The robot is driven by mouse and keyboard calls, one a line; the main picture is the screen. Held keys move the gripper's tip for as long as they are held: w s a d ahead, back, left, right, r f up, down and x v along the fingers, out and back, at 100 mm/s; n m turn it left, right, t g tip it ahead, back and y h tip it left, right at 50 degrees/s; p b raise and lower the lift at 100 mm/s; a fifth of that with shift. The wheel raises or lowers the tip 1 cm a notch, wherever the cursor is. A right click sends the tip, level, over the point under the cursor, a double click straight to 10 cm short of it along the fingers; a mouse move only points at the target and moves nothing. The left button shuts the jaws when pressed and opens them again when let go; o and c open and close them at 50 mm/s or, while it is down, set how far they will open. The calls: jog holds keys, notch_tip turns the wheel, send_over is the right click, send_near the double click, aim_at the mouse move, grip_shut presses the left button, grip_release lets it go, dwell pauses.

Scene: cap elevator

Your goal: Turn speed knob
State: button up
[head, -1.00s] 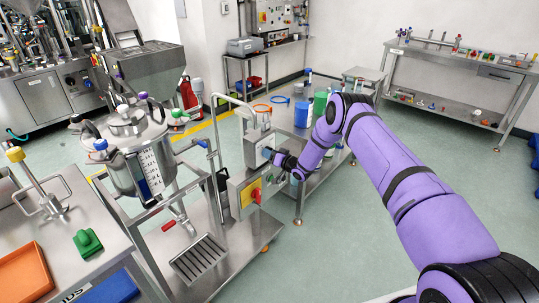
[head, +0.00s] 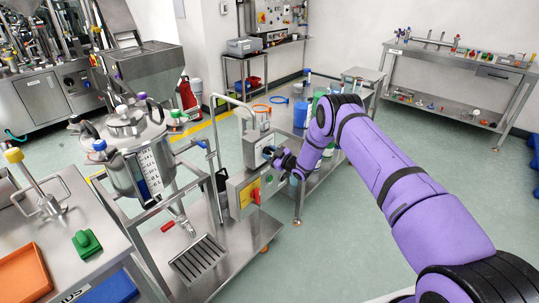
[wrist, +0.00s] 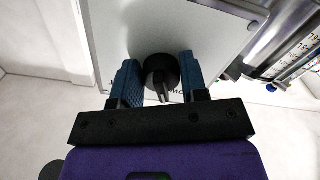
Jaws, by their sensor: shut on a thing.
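The speed knob (wrist: 160,73) is a round black knob with a pointer ridge on a pale grey panel (wrist: 112,38) in the wrist view. My gripper (wrist: 158,80) has its two blue fingers on either side of the knob and is shut on it. In the head view my gripper (head: 271,154) is at the front of the upper grey control box (head: 252,146). The knob is hidden behind the gripper there. Lettering under the knob is partly covered by the fingers.
Below is a second box (head: 233,197) with a red switch (head: 256,196) on a yellow plate. A steel vessel (head: 135,150) stands on the cart at left. A bench with green and blue containers (head: 300,113) is behind my arm. Open floor lies at right.

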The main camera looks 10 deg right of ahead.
jog(key=shift+d+n, duration=0.1)
jog(key=shift+n, duration=1.9)
jog(key=o, duration=0.9)
jog(key=shift+r, duration=0.1)
jog(key=shift+c, duration=0.2)
jog(key=v, duration=1)
jog(key=shift+s+d, duration=0.25)
jog(key=shift+s, duration=0.05)
